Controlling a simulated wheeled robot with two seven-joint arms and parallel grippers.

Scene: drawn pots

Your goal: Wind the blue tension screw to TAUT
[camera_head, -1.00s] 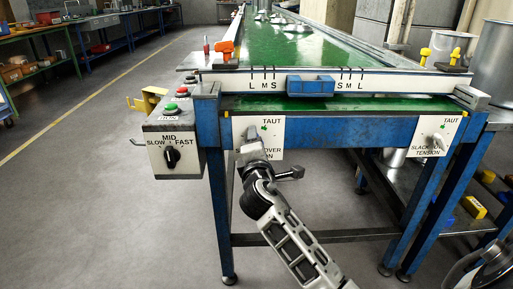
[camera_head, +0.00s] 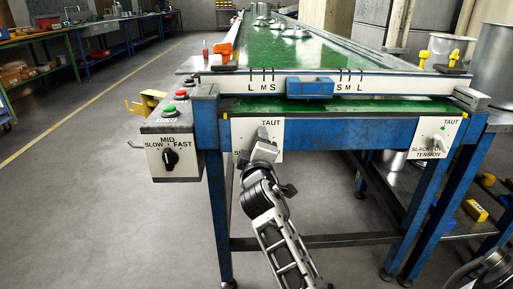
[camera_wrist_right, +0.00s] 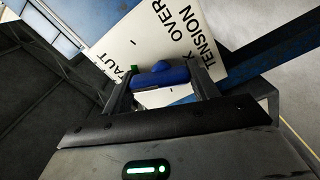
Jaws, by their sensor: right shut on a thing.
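The blue tension screw (camera_wrist_right: 160,76) shows in the right wrist view between the two fingers of my right gripper (camera_wrist_right: 162,90), which is shut on it. It stands out from a white plate (camera_wrist_right: 185,30) lettered TAUT, OVER and TENSION, with a small green mark (camera_wrist_right: 134,68) close to the screw on the TAUT side. In the head view my right gripper (camera_head: 262,136) is against the left white plate (camera_head: 241,133) under the conveyor's end. There it hides the screw and part of the lettering. The exact setting of the screw cannot be read. My left gripper is out of view.
A control box (camera_head: 165,140) with a black speed dial (camera_head: 170,158) and buttons hangs at the left. The floor at left is clear.

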